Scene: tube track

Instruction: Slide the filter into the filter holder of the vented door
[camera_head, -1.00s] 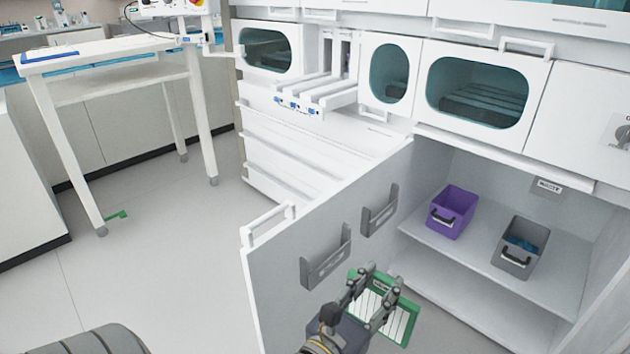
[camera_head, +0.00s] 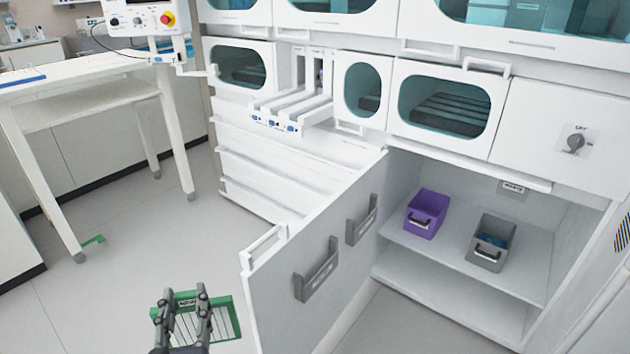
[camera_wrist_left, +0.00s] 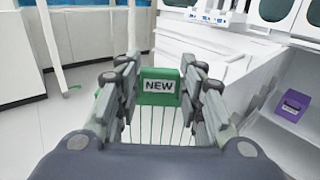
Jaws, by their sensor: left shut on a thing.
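The filter (camera_head: 232,318) is a flat panel with a green frame and pale slats; its label reads NEW in the left wrist view (camera_wrist_left: 160,86). My left gripper (camera_head: 185,300) is shut on its labelled end and holds it above the floor, left of the open cabinet door (camera_head: 290,310). The door's face toward me carries two grey open-topped brackets, a nearer one (camera_head: 318,272) and a farther one (camera_head: 362,222). The filter is apart from both. I cannot tell whether these brackets are the filter holder. My right gripper is not in view.
The open cabinet holds a purple bin (camera_head: 426,214) and a grey bin (camera_head: 491,243) on its shelf. A white handle (camera_head: 265,247) sticks up at the door's outer edge.

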